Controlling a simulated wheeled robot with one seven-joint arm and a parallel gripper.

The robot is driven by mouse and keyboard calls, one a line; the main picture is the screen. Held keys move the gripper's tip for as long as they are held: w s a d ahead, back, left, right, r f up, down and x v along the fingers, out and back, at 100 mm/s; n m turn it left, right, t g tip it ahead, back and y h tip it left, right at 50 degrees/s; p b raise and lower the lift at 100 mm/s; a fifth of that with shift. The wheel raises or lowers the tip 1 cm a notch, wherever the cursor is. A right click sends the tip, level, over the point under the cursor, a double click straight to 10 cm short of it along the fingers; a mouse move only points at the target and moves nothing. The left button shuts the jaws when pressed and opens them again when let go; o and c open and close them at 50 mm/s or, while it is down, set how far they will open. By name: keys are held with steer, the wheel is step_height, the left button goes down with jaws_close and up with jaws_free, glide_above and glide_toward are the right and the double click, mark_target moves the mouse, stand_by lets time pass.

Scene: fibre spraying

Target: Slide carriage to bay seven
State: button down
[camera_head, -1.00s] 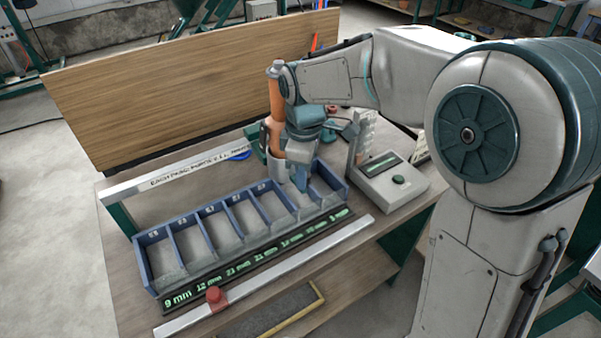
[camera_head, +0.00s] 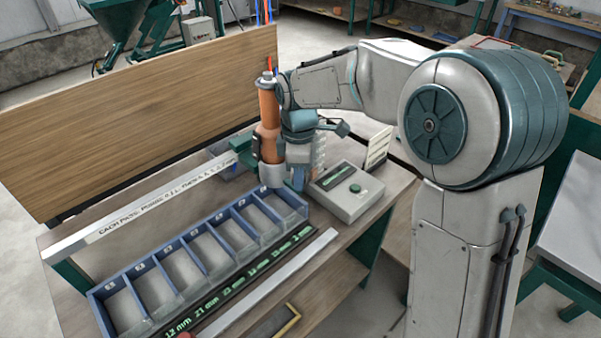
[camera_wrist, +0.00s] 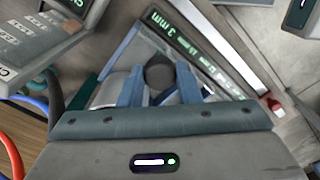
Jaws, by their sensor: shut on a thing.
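The carriage is a green bracket (camera_head: 242,146) on the pale lettered rail (camera_head: 150,205), with an orange cylinder (camera_head: 267,120) and a grey cup (camera_head: 271,175) at its front. It stands by the right end of the row of blue bays (camera_head: 160,287), at the back edge of the rightmost bay (camera_head: 285,204). My gripper (camera_head: 297,182) is beside the cup. In the wrist view my gripper (camera_wrist: 159,88) has its blue fingers on both sides of a dark round part (camera_wrist: 159,73), seemingly the carriage's handle. The arm hides some of the contact.
A grey box with a green button (camera_head: 354,189) stands close right of my gripper. A green-lettered strip (camera_head: 240,287) and a pale front rail (camera_head: 275,283) run before the bays. A red knob (camera_wrist: 274,104) sits on that rail. A wooden board (camera_head: 130,120) stands behind.

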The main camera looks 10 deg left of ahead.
steer(key=shift+w+d+r, duration=0.1)
steer(key=shift+w, duration=0.05)
steer(key=c, duration=1.3)
jaws_free()
steer(key=shift+c, duration=0.2)
steer(key=shift+o, duration=1.4)
steer(key=shift+w+d, duration=0.1)
steer(key=shift+r, duration=0.15)
step_height(320, 180, up, 13)
steer(key=b, duration=0.1)
steer(key=shift+r, duration=0.2)
